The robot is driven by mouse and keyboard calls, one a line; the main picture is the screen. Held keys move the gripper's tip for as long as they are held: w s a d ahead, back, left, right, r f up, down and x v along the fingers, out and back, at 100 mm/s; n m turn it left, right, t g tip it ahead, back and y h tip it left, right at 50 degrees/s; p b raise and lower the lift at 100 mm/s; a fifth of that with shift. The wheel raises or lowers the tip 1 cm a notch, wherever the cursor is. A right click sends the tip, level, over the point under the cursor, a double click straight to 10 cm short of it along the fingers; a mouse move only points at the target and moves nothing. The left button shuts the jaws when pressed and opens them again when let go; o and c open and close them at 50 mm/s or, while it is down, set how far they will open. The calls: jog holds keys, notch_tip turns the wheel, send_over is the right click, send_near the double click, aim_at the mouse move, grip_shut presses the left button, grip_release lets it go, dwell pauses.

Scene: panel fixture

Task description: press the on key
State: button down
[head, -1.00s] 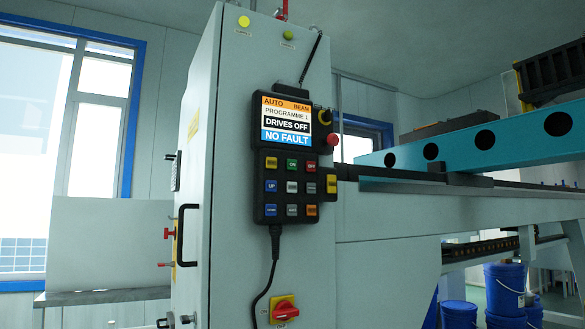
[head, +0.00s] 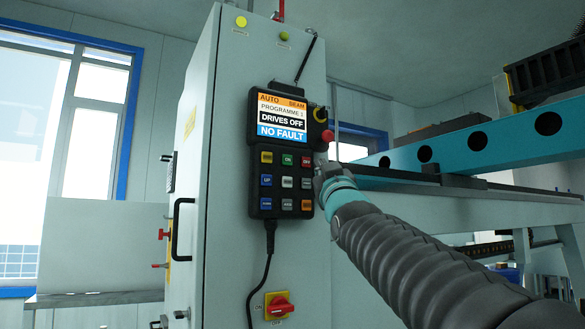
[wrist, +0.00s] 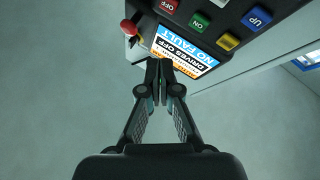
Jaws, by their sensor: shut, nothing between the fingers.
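The green ON key (head: 287,160) is in the top row of the dark pendant's keypad, between a yellow key and the red OFF key (head: 306,161). In the wrist view, turned upside down, the ON key (wrist: 200,22) is at the top, right of the OFF key (wrist: 169,5). The pendant screen (head: 282,117) reads "DRIVES OFF" and "NO FAULT". My gripper (wrist: 160,68) is shut and empty, its tips by the screen's edge in the wrist picture, apart from the ON key. In the head view my gripper is small and partly hidden at the pendant's right side.
A red mushroom button (head: 327,136) sits right of the screen; it also shows near my fingers in the wrist view (wrist: 130,27). A cable (head: 263,272) hangs below the pendant. A red rotary switch (head: 279,306) is lower on the cabinet. A teal beam (head: 480,143) extends right.

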aim_at(287, 160)
jog(key=shift+n+t+y, duration=0.3)
jog(key=shift+t+y, duration=0.2)
jog(key=shift+t, duration=0.4)
jog(key=r, duration=0.2)
jog(key=a+r, duration=0.1)
jog(key=shift+s+a+r, duration=0.2)
jog(key=shift+r, duration=0.2)
jog(key=shift+w+a+p, duration=0.8)
jog(key=shift+w+p, duration=0.05)
jog(key=shift+w, duration=0.35)
jog(key=shift+w+a+p, duration=0.8)
jog(key=shift+w+a, duration=0.05)
jog(key=shift+w, duration=0.35)
jog(key=shift+w+a+p, duration=0.8)
jog(key=shift+w+p, duration=0.05)
jog(key=shift+w, duration=0.35)
jog(key=shift+w, duration=0.1)
jog(key=shift+w+a, duration=0.25)
jog(key=shift+w, duration=0.05)
jog(key=shift+w+a, duration=0.2)
jog(key=shift+w, duration=0.15)
jog(key=shift+s+f, duration=0.1)
jog(key=shift+s+d+b, duration=0.45)
jog(key=shift+s+b, duration=0.15)
jog(key=shift+b, duration=0.1)
